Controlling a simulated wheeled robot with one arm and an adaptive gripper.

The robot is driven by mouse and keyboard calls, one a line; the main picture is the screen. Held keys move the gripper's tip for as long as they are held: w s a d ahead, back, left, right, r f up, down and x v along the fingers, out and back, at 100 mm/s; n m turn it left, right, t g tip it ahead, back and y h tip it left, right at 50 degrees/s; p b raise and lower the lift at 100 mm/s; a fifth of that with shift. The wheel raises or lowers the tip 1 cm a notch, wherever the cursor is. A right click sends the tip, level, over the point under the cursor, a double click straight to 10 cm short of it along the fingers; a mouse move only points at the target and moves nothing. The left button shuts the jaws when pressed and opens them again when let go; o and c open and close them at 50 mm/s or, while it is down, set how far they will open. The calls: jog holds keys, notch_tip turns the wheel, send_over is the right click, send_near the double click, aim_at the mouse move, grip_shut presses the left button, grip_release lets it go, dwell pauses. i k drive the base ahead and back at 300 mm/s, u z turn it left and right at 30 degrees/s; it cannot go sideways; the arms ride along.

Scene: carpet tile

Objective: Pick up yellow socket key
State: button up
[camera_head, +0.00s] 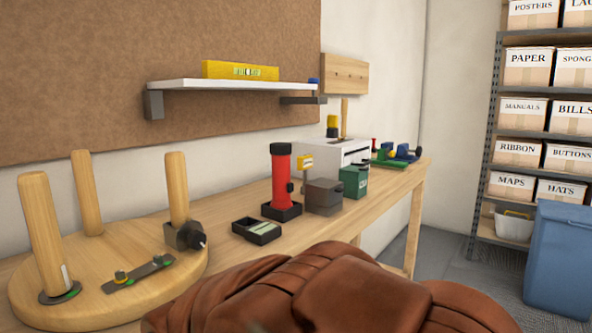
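I cannot tell for sure which thing is the yellow socket key. Several yellow things show. My gripper is not in view.
A brown leather thing (340,295) fills the bottom middle, hiding part of the workbench (385,208). A red cylinder (281,178), black tray (257,231) and upturned wooden stool (110,285) crowd the bench. A blue bin (560,260) and box shelves (540,120) stand right.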

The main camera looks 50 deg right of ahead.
aim_at(305, 162)
jog(key=z, duration=1.35)
